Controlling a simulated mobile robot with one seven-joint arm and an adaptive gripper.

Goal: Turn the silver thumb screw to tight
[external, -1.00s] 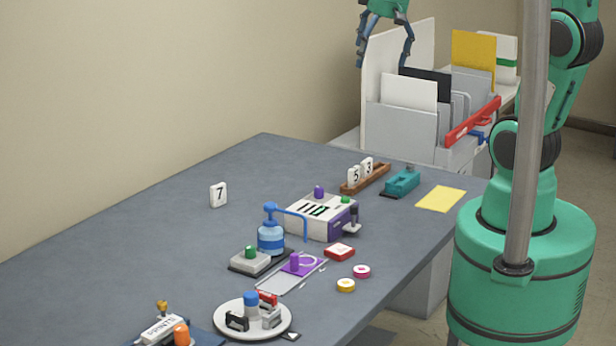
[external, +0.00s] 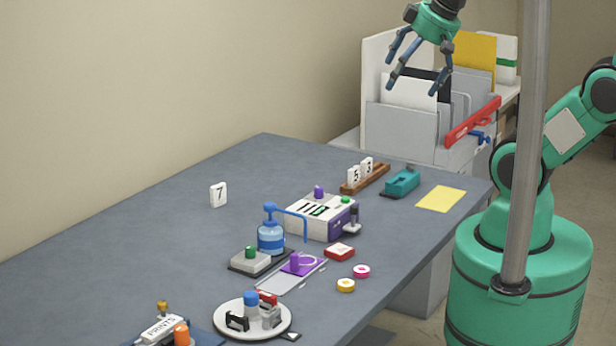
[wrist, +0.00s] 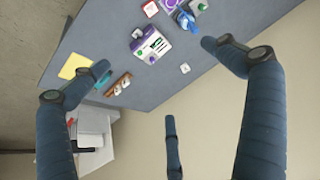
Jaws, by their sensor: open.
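My gripper (external: 418,82) is open and empty, high in front of the file holder at the back, well above the table. In the wrist view its dark blue fingers (wrist: 128,72) are spread wide with nothing between them. A white and purple box-shaped machine (external: 318,219) stands on the table, and it also shows in the wrist view (wrist: 151,45). A small grey and dark knob (external: 353,225) sits at its right side. It may be the silver thumb screw, but it is too small to be sure, and its setting cannot be read.
A blue pump bottle (external: 271,238) and a grey block with a green knob (external: 250,262) stand near the machine. A white plate (external: 285,327) holds small items. A teal stapler-like item (external: 402,183) and a wooden tile rack (external: 365,180) lie behind. The table's left half is mostly clear.

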